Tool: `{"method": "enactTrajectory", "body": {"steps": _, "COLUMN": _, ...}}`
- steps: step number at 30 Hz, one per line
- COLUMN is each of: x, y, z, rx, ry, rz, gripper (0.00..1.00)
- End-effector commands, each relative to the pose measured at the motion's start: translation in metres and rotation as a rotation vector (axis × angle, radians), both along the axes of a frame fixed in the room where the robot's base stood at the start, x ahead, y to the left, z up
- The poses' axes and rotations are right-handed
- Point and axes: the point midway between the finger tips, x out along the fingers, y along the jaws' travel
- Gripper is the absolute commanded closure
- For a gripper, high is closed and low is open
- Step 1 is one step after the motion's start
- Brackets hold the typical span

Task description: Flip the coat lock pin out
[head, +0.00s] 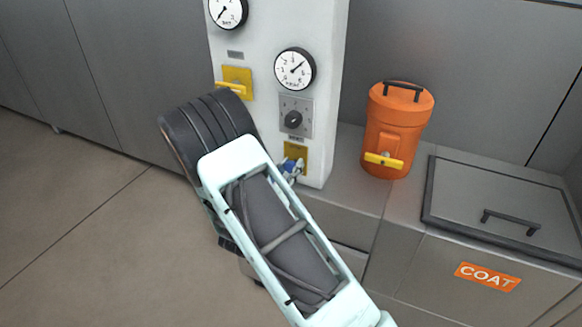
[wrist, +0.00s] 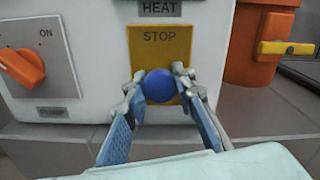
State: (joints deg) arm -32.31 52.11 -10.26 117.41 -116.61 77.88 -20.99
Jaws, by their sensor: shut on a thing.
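The coat box (head: 400,255) is a grey cabinet at the right of the head view, with an orange COAT label (head: 487,277) on its front. Its flat lid (head: 500,190) is closed and has a black handle (head: 511,222). I cannot make out a lock pin on it. My gripper (wrist: 159,80) is shut on a round blue knob (wrist: 160,88) at the yellow STOP plate (wrist: 160,48), one finger on each side. In the head view my gripper (head: 291,168) is small and partly hidden by my arm, in front of the white panel's lower edge.
The white panel (head: 327,90) carries gauges (head: 295,68), a dial (head: 294,118) and a yellow lever plate (head: 237,80). An orange switch (wrist: 22,66) is left of my gripper. An orange drum (head: 405,108) with a yellow tap (head: 383,160) stands between panel and coat box.

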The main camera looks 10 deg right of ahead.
Motion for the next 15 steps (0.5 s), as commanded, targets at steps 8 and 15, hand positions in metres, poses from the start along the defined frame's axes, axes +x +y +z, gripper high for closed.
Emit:
{"method": "enactTrajectory", "body": {"steps": 8, "x": -0.030, "y": 0.023, "z": 0.000, "rx": 0.001, "ry": 0.003, "rz": 0.002, "gripper": 1.00}}
{"method": "enactTrajectory", "body": {"steps": 15, "x": -0.032, "y": 0.024, "z": -0.001, "rx": 0.001, "ry": 0.003, "rz": 0.001, "gripper": 1.00}}
